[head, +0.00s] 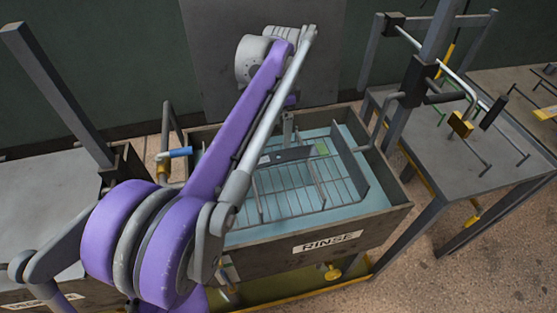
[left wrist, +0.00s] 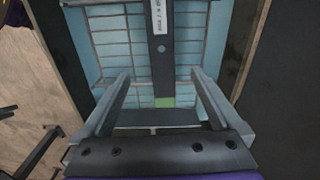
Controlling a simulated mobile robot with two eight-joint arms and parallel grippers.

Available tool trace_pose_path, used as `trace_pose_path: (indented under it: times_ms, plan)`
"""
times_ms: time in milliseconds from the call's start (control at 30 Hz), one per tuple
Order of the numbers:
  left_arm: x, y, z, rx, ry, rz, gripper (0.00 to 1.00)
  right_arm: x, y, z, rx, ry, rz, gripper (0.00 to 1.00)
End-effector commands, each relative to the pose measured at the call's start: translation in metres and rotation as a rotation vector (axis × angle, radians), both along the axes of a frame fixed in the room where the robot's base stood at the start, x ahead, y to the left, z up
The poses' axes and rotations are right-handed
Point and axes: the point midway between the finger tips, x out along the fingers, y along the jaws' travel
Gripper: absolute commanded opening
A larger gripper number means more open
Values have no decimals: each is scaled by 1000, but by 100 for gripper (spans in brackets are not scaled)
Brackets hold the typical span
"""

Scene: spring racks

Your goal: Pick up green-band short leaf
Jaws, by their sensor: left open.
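The green-band short leaf is a flat dark grey bar (head: 292,154) lying across the wire rack in the rinse tank, with a green band at its right part and a white label at its left. In the left wrist view the leaf (left wrist: 164,72) runs down the middle, its green band near the bottom. My left gripper (head: 289,128) is above the tank, pointing down. In the left wrist view the open gripper (left wrist: 160,76) has one finger on each side of the leaf, with nothing held. I cannot tell its exact height over the leaf. My right gripper is out of view.
The wire rack (head: 290,200) has upright side plates and stands in blue liquid inside the tank marked RINSE (head: 331,243). A grey table (head: 467,150) with a rod frame is at the right. A grey bench (head: 50,180) with a post is at the left.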

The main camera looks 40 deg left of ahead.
Motion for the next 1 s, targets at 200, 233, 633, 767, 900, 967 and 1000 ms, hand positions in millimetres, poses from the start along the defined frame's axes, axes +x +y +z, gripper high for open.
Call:
trace_pose_path:
  times_ms: [200, 233, 633, 767, 900, 967, 1000]
  plan:
    - [2, 6, -29, -5, 12, -19, 98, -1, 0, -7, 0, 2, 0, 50]
    - [2, 6, -33, -4, 12, -19, 98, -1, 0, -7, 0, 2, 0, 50]
    - [-1, 7, -75, -4, 10, -17, 98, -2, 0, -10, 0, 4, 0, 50]
    - [-3, 8, -96, -4, 10, -17, 98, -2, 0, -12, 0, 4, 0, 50]
    - [-3, 8, -108, -4, 10, -17, 98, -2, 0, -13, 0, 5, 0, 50]
    - [-3, 8, -109, -4, 10, -17, 98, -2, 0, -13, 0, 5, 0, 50]
    - [-3, 8, -109, -4, 10, -17, 98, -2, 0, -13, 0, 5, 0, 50]
